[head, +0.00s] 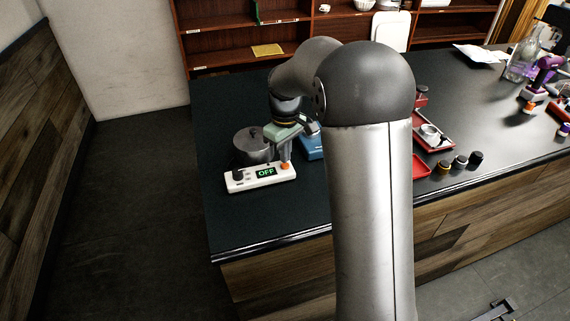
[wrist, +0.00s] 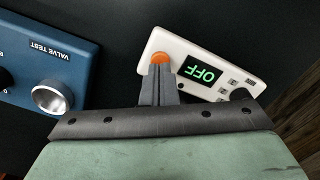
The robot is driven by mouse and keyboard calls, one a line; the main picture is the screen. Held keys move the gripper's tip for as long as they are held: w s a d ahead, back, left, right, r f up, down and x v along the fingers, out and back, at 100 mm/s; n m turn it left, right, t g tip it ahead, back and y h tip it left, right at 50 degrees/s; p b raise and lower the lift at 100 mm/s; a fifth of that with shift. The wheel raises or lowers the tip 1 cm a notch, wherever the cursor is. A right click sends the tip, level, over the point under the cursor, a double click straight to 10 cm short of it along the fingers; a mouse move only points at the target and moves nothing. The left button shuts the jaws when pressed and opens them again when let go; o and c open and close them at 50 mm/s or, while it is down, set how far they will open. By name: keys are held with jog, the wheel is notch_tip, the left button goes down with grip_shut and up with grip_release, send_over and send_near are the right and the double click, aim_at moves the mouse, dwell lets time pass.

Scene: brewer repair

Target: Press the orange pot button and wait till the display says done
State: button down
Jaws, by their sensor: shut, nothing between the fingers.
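The white control box (head: 247,182) sits on the dark counter with its green display (head: 265,172) reading OFF. The display also reads OFF, upside down, in the wrist view (wrist: 202,74). The orange button (head: 285,167) is at the right end of the box, and it shows in the wrist view (wrist: 162,62). A grey lidded pot (head: 250,147) stands behind the box. My gripper (head: 285,160) is shut and empty, pointing down at the button. In the wrist view the fingertips (wrist: 160,68) overlap the button's lower edge; I cannot tell whether they touch it.
A blue valve test box (wrist: 45,60) with a metal socket is beside the control box. Red trays (head: 440,140), small jars (head: 459,161) and a purple tool (head: 545,70) stand farther right. The counter (head: 265,220) in front of the control box is clear.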

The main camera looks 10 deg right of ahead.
aim_at(285, 165)
jog(key=shift+f, duration=0.15)
jog(key=shift+f+b, duration=0.4)
jog(key=shift+f, duration=0.4)
jog(key=shift+r+p, duration=1.5)
jog(key=shift+r, duration=0.75)
notch_tip(285, 165, up, 6)
jog(key=p, duration=0.4)
dwell(4.1)
